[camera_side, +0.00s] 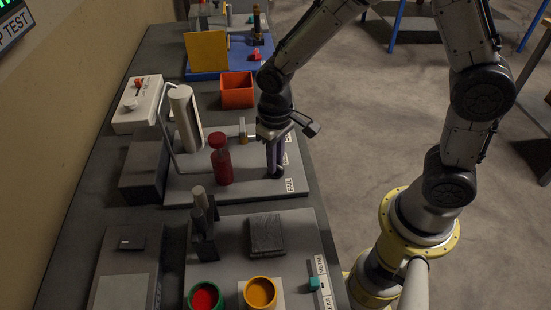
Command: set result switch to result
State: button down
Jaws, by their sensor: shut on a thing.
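My gripper (276,172) points down at the right edge of the middle grey board (245,188), beside a column of small white labels. The nearest label (290,185) appears to read FAIL; the farther ones are too small to read surely. The gripper's dark fingers are shut at the board surface on the result switch, whose knob is hidden between them. A red bottle-shaped part (220,162) stands upright on the same board, left of the gripper and apart from it.
A grey cylinder (186,118) with a bent rod stands behind the red part. An orange bin (237,90) is farther back. The near board holds a red-filled green cup (205,296), a yellow cup (260,292), a dark block (266,235) and a teal switch (314,284).

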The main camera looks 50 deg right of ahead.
jog(key=c, duration=0.8)
grip_release()
jog(key=shift+s, duration=0.1)
jog(key=shift+c, duration=0.2)
notch_tip(320, 180, up, 14)
jog(key=shift+d, duration=0.1)
